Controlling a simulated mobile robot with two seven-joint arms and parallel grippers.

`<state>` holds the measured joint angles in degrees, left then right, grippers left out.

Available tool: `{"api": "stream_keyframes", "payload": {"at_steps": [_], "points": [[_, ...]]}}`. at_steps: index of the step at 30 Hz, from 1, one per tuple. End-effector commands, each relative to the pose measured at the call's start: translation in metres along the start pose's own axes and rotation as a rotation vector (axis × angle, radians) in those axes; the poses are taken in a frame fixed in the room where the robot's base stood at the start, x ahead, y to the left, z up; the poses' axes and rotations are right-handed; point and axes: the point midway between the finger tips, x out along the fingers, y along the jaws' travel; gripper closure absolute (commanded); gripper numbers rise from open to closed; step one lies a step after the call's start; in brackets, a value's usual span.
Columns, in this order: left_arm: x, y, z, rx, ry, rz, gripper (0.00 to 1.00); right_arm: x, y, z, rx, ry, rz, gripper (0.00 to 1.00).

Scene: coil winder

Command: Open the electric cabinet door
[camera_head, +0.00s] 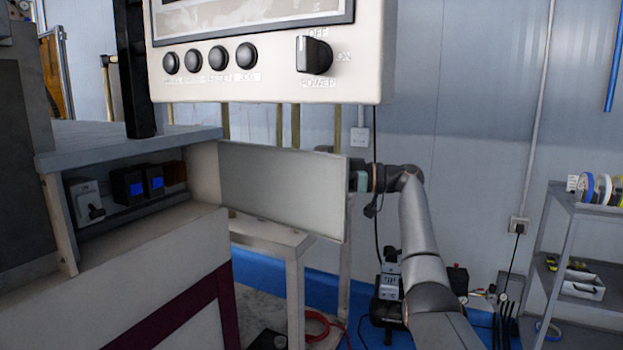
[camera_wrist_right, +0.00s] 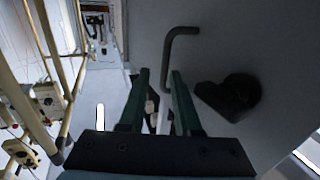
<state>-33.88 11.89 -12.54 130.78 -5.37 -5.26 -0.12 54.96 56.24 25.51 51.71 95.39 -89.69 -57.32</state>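The electric cabinet door (camera_head: 283,188) is a plain pale grey panel. It stands swung out to the right of the cabinet (camera_head: 140,258), and the compartment behind it is exposed. My right gripper (camera_head: 358,178) is at the door's free right edge, partly hidden by the door. In the right wrist view its two green fingers (camera_wrist_right: 160,75) are apart, with no object clearly held between them. A grey surface there, apparently the door's outer face, carries a bent dark handle (camera_wrist_right: 178,50) and a black knob (camera_wrist_right: 238,97). Contact between fingers and door cannot be told. My left gripper is not in view.
Inside the compartment are a grey switch (camera_head: 88,205) and black units with blue parts (camera_head: 127,187). A control panel (camera_head: 270,55) hangs above the door. A shelf rack (camera_head: 570,255) stands at the right. Floor equipment (camera_head: 392,275) is beside my right arm.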

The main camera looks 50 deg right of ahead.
Motion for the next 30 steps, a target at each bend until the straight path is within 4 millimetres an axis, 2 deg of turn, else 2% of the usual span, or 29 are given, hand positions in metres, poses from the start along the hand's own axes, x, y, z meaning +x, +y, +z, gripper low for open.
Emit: {"api": "stream_keyframes", "payload": {"at_steps": [13, 16, 20, 30], "points": [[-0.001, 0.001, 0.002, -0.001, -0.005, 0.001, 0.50, -0.003, 0.000, -0.002, -0.003, 0.003, 0.001, 0.60], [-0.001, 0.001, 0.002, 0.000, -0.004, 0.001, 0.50, -0.009, 0.000, -0.001, -0.002, 0.002, 0.002, 0.60], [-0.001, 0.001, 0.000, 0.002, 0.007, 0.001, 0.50, -0.030, 0.001, -0.001, -0.002, 0.002, 0.003, 0.60], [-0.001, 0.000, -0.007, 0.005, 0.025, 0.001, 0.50, -0.101, 0.001, -0.001, 0.000, 0.000, 0.003, 0.60]]}}
